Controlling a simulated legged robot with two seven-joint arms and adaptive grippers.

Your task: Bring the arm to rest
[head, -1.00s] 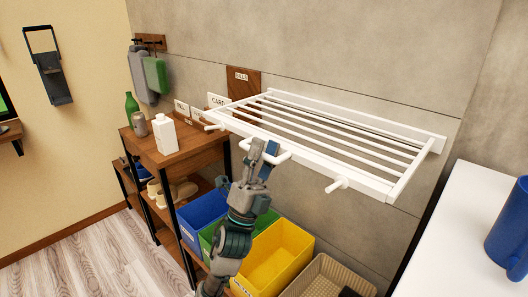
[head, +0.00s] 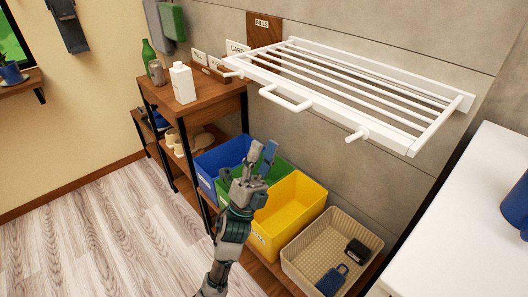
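My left gripper (head: 248,163) is in the lower middle of the head view, with its arm coming up from the bottom edge. Its two fingers stand apart with nothing between them. It appears in front of the green bin (head: 265,185) and the yellow bin (head: 287,212), and below the white wall rack (head: 345,88). The rack's white handle (head: 287,102) is free, with visible space between it and the fingers. My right gripper is not in the view.
A wooden shelf (head: 215,90) with a white carton (head: 183,83) and green bottle (head: 148,52) stands left. A blue bin (head: 222,157) and a beige basket (head: 328,245) flank the coloured bins. A white counter (head: 470,225) with a blue mug is at right. Floor at left is clear.

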